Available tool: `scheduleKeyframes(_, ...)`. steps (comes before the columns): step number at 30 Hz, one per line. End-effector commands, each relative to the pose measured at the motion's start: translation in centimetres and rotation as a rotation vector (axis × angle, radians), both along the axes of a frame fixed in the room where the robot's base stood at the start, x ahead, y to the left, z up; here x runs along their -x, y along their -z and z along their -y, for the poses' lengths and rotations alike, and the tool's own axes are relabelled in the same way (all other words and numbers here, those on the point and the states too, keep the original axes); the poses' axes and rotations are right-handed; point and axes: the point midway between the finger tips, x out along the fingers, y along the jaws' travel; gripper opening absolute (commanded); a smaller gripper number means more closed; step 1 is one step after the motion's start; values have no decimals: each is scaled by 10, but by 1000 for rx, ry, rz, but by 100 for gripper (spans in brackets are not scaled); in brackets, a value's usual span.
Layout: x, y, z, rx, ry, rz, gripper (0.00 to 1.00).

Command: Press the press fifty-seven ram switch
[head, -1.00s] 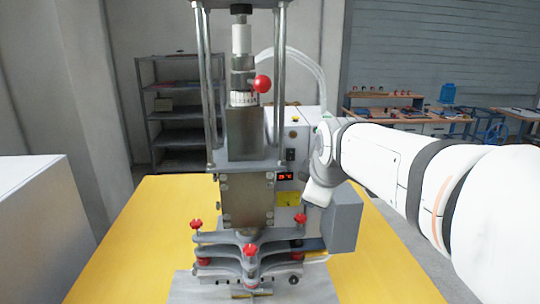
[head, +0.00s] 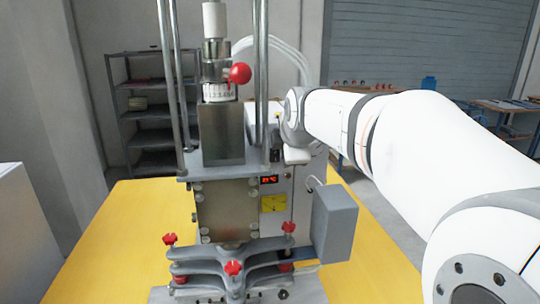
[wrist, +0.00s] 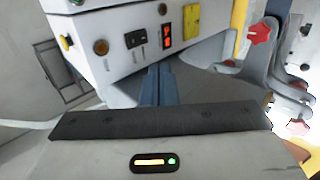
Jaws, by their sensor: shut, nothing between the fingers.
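The press (head: 228,205) stands on a yellow table, a steel body between upright rods. Its white control box (head: 300,192) is behind and right of the body. In the wrist view the box's front (wrist: 120,55) carries a black rocker switch (wrist: 136,39), an amber round button (wrist: 101,47), a red-lit display (wrist: 167,36) and a yellow label (wrist: 192,20). No lettering naming the ram switch is readable. My gripper (wrist: 157,75) is shut and empty, its dark fingers just below the rocker switch in the picture; contact cannot be told. The head view hides its fingertips.
Red knobs (head: 233,268) stand on the press's lower clamp arms. A grey box (head: 335,222) is on the press's right side. The yellow table (head: 120,230) is bare at left. A shelf rack (head: 150,115) stands behind, and a white cabinet (head: 25,230) at far left.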

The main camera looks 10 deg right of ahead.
Motion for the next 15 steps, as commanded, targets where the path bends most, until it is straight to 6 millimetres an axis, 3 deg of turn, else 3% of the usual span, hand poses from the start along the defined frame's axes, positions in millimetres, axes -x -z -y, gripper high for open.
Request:
scheduleKeyframes(13,-65,62,1,-1,2,-6,0)
scheduleKeyframes(15,-76,64,1,-1,2,-4,0)
